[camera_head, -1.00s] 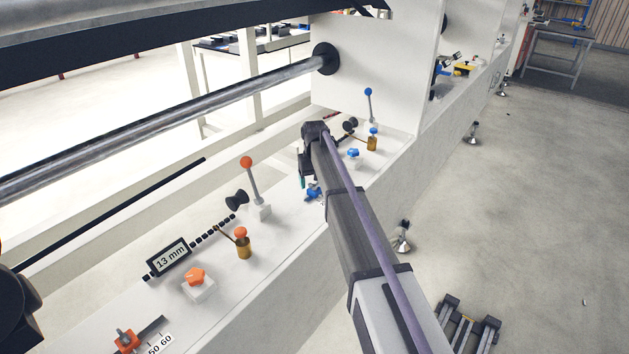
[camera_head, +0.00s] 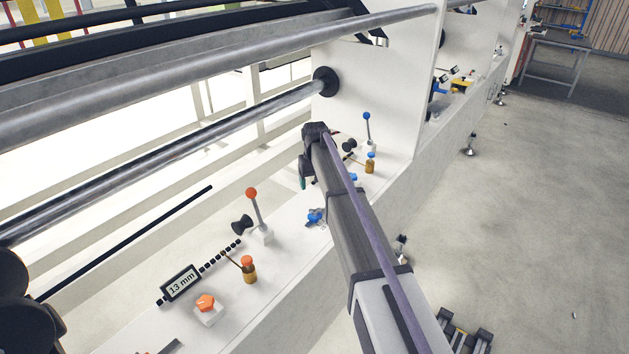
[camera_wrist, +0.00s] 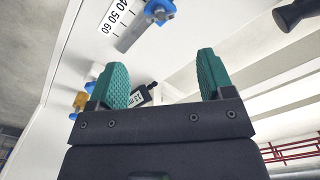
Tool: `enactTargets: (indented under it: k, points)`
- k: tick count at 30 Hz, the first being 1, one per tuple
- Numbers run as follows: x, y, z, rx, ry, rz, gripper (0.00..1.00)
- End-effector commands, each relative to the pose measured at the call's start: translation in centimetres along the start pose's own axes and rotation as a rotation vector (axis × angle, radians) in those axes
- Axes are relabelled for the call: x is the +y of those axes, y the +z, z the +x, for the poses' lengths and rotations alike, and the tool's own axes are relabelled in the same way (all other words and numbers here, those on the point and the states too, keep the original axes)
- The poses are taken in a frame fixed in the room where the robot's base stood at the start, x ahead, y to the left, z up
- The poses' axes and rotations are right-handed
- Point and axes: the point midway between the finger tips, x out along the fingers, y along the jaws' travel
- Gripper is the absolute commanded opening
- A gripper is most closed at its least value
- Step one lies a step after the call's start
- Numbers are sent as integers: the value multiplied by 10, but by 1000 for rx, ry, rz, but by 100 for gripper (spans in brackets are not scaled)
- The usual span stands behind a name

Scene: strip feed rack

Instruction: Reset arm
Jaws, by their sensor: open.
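My gripper (camera_wrist: 163,82) shows in the wrist view with its two green fingers apart and nothing between them. In the head view my arm reaches away over the white machine ledge (camera_head: 285,285), and the fingers are mostly hidden behind the wrist. Behind the fingers in the wrist view are a blue clamp knob (camera_wrist: 160,10) on a grey slide and a printed scale (camera_wrist: 116,14). A small display (camera_wrist: 138,98) is partly hidden by the left finger.
Orange-topped lever (camera_head: 252,193), orange knob (camera_head: 205,302) and a 13 mm display (camera_head: 180,284) stand on the near ledge. Blue-topped lever (camera_head: 366,117) and an amber bottle (camera_head: 370,163) stand beyond my wrist. Long metal rollers (camera_head: 200,130) run above. The floor at right is mostly clear.

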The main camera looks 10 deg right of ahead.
Motion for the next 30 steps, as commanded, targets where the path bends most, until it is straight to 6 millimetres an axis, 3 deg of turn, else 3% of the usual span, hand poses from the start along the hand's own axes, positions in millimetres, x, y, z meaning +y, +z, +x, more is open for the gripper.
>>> enactTargets:
  k: [2, 5, 8, 9, 12, 15, 16, 18, 20, 30]
  points:
    - [-1, 6, 0, 0, 0, 17, 74]
    - [-5, 55, -1, 0, 0, 36, 74]
    - [-14, 140, -13, -1, 1, 60, 74]
    - [-17, 179, -19, -1, 1, 70, 74]
    - [-26, 270, -33, 0, 1, 89, 74]
    - [-32, 338, -45, 0, 1, 100, 74]
    - [-34, 353, -48, 0, 1, 100, 74]
    - [-36, 376, -54, 0, 1, 100, 74]
    - [-37, 383, -58, 0, 1, 100, 74]
    - [-36, 377, -57, 0, 1, 100, 74]
